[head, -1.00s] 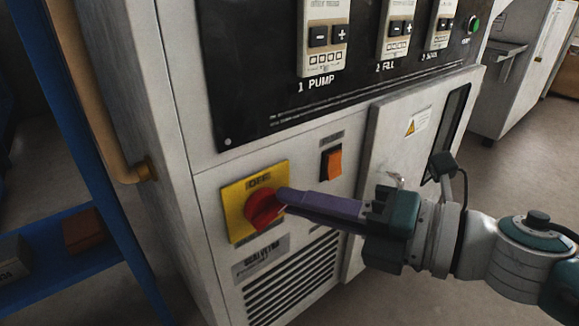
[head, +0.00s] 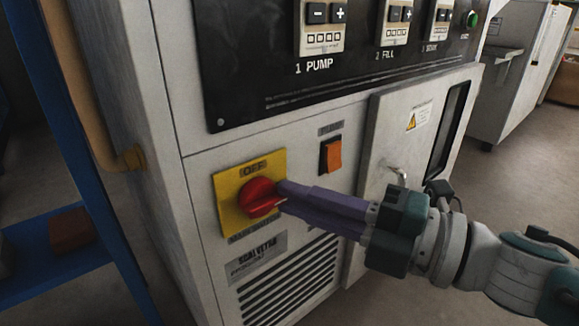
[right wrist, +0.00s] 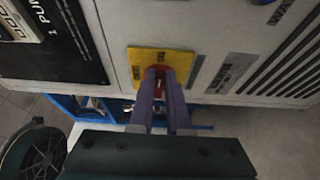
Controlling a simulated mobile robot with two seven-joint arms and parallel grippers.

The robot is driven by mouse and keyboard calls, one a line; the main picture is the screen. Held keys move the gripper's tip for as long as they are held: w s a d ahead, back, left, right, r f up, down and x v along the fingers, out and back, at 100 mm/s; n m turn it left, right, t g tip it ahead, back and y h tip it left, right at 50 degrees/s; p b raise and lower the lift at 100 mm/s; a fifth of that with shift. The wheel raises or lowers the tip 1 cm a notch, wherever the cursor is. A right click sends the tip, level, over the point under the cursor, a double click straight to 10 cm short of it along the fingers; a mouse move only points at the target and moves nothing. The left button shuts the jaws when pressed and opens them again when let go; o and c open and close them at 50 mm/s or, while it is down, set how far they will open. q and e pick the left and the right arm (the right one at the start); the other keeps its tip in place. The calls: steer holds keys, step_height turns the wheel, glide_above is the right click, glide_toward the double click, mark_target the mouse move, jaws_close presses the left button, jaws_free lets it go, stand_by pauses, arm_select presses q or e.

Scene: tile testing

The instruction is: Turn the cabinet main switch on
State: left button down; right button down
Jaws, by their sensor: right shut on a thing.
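The main switch is a red rotary knob (head: 258,198) on a yellow plate (head: 226,192), low on the front of the light grey cabinet (head: 200,165). The plate reads OFF above the knob; the lettering below is hard to read. My right gripper (head: 282,196) reaches in from the right, its purple fingers shut on the knob. In the right wrist view the fingers (right wrist: 160,76) straddle the red knob (right wrist: 158,88) in front of the yellow plate (right wrist: 135,62). The fingers hide part of the knob. My left gripper is not in view.
An orange rocker switch (head: 333,155) sits right of the plate, below the black control panel (head: 270,70). A vent grille (head: 290,280) lies below. A small cabinet door (head: 395,130) is behind my right arm. A blue shelf frame (head: 75,130) stands at the left.

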steer(key=c, duration=0.9)
jaws_free()
steer(key=shift+p+v, duration=1.6)
steer(key=shift+v, duration=3.35)
